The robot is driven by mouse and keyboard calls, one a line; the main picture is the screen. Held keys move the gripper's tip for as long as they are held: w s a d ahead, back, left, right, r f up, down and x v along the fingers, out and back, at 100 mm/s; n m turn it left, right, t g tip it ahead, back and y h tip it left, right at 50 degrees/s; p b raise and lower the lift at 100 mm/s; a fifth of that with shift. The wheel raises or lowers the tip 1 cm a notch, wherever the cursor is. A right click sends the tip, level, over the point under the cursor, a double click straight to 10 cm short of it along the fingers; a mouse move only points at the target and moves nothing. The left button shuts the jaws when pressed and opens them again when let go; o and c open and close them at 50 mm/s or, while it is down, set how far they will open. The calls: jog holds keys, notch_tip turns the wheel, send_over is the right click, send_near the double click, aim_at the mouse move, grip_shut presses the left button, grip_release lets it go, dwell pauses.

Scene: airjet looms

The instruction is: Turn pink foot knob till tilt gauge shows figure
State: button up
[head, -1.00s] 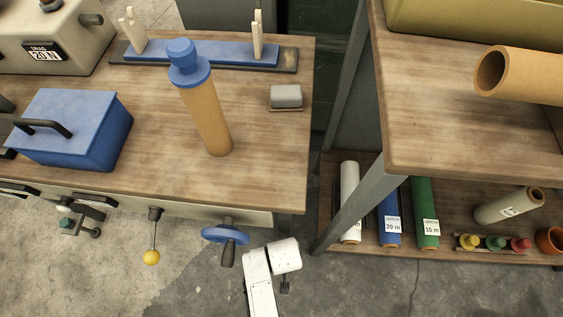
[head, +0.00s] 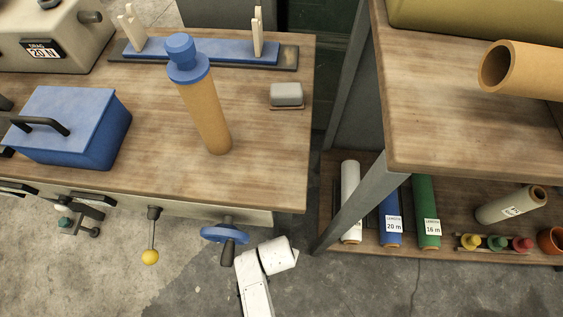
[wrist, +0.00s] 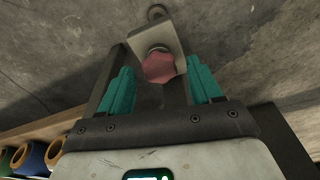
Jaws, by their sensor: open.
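The pink knob (wrist: 158,67) shows in the wrist view, lobed and reddish, in front of a pale metal bracket (wrist: 150,38). My gripper (wrist: 161,78) has teal pads and is open. Its two fingers stand apart to the left and right of the knob in the picture, with gaps visible on both sides. I cannot tell how deep the knob lies between them. In the head view only my white arm shows at the bottom, and my fingers and the knob are hidden. No tilt gauge can be made out in either view.
A blue handwheel (head: 224,234) and a yellow-ended lever (head: 151,256) hang at the bench's front edge, close to my arm. A shelf rack (head: 357,205) with rolls stands at right. Colored rolls (wrist: 38,155) show at the wrist view's lower left. Concrete floor lies open in front.

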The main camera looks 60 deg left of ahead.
jog(key=shift+r+p, duration=2.9)
jog(key=shift+r, duration=0.15)
jog(key=shift+f, duration=0.15)
